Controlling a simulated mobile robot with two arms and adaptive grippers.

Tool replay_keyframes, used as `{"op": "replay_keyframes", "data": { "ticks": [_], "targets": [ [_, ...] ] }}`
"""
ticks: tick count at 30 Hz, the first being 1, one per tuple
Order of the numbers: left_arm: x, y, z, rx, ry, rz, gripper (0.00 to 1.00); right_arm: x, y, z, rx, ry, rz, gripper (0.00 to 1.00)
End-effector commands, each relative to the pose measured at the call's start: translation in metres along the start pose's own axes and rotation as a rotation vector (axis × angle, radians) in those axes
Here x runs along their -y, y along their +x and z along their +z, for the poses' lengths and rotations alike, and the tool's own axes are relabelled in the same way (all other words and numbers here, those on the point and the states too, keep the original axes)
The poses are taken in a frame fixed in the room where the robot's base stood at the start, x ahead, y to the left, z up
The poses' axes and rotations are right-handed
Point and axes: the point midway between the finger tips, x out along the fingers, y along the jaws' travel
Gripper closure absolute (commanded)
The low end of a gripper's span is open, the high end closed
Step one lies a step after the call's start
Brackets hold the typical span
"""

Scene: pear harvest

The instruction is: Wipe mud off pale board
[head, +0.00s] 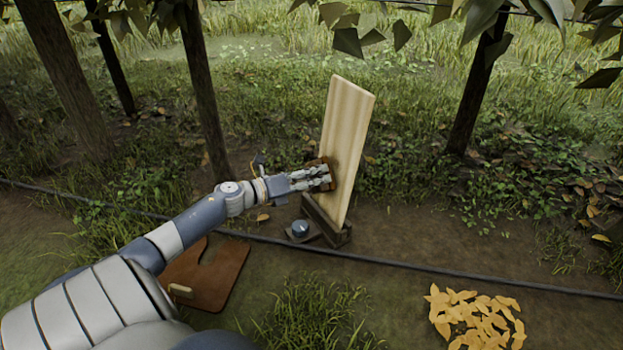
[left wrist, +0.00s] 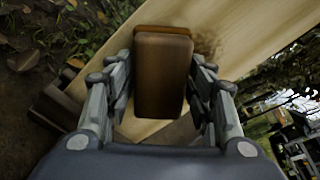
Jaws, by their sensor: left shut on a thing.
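The pale board (head: 345,140) stands tilted in a dark wooden holder (head: 327,222), near the middle of the head view. My left gripper (head: 326,178) is shut on a brown block (left wrist: 162,72), held at the board's lower left face. In the left wrist view the block sits between both fingers in front of the pale board (left wrist: 245,30). I cannot tell for sure whether it touches the board. A brown mud smear (left wrist: 208,44) shows on the board just beside the block. The block hides part of the board behind it. My right gripper is not in view.
A small round blue-grey object (head: 300,228) sits on a base left of the holder. A brown flat panel (head: 222,275) lies on the ground at lower left. A dark hose crosses the ground. Yellow leaves (head: 475,318) lie at lower right. Tree trunks (head: 203,95) stand behind.

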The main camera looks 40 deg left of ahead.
Motion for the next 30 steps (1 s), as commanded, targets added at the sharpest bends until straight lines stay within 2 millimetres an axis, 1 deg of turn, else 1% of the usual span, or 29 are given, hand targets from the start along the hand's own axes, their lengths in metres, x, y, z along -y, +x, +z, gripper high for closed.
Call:
{"op": "replay_keyframes", "data": {
  "ticks": [11,17,24,30],
  "targets": [
    [0.001,0.005,0.000,0.000,0.000,0.000,0.69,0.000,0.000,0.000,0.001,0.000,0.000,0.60],
    [0.011,0.004,-0.006,-0.001,-0.001,-0.001,0.69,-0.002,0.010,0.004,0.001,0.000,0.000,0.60],
    [0.026,0.003,-0.021,-0.001,-0.002,-0.001,0.69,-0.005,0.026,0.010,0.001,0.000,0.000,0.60],
    [0.030,0.003,-0.026,0.001,0.001,0.000,0.69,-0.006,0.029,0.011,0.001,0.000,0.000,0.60]
  ]
}}
